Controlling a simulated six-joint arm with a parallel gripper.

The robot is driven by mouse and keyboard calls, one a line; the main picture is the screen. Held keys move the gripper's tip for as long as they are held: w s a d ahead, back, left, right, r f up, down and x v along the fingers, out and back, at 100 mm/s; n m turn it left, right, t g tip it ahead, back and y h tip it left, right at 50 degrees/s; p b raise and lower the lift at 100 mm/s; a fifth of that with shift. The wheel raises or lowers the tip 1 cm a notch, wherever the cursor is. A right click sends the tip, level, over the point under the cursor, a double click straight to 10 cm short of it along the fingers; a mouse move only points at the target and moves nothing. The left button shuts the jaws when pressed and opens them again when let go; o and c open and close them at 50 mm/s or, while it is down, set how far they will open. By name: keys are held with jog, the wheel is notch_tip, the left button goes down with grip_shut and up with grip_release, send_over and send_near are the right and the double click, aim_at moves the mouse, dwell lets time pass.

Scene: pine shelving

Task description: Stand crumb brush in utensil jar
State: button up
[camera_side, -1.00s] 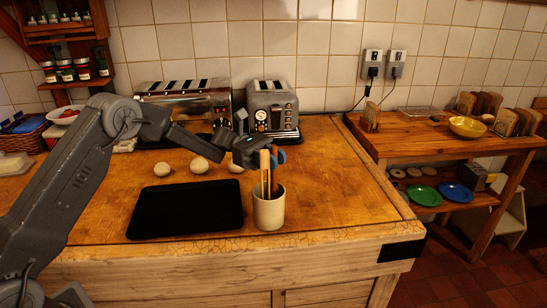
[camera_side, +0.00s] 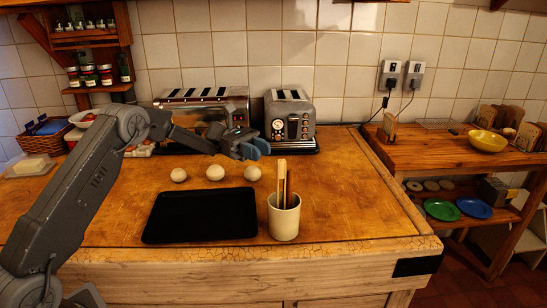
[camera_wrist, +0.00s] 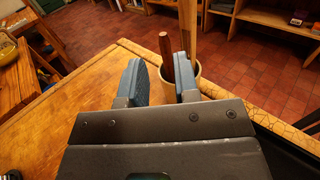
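The utensil jar (camera_side: 284,219), a cream cup, stands upright on the wooden worktop, right of the black tray. A pale wooden handle (camera_side: 281,182) and a darker one beside it stand in it. In the wrist view a dark brown handle (camera_wrist: 166,48) and a pale flat one (camera_wrist: 187,28) rise from the jar (camera_wrist: 197,74). I cannot tell for sure which is the crumb brush; their lower ends are hidden in the jar. My gripper (camera_side: 254,148) is above and behind the jar, left of the handles. In the wrist view my gripper (camera_wrist: 160,62) has its fingers apart, nothing held.
The black tray (camera_side: 200,215) lies left of the jar. Several pale round items (camera_side: 215,173) lie behind it. Two toasters (camera_side: 290,117) stand against the tiled wall. The worktop right of the jar is clear. A side shelf holds a yellow bowl (camera_side: 487,141).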

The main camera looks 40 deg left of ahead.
jog(key=s+d+r+m+y, duration=0.4)
jog(key=s+d+y, duration=0.1)
jog(key=s, duration=0.3)
jog(key=s+d+r+m+y, duration=0.4)
jog(key=s+y, duration=0.1)
jog(key=s, duration=0.3)
jog(key=s+a+f+m+t+y, duration=0.1)
jog(key=s+m+y, duration=0.3)
jog(key=s, duration=0.4)
jog(key=s+a+f+m+t+y, duration=0.1)
jog(key=s+m+t+y, duration=0.3)
jog(key=s, duration=0.5)
jog(key=shift+s+a+f+m+t, duration=0.3)
jog(key=shift+f+m, duration=0.55)
jog(key=shift+m, duration=0.15)
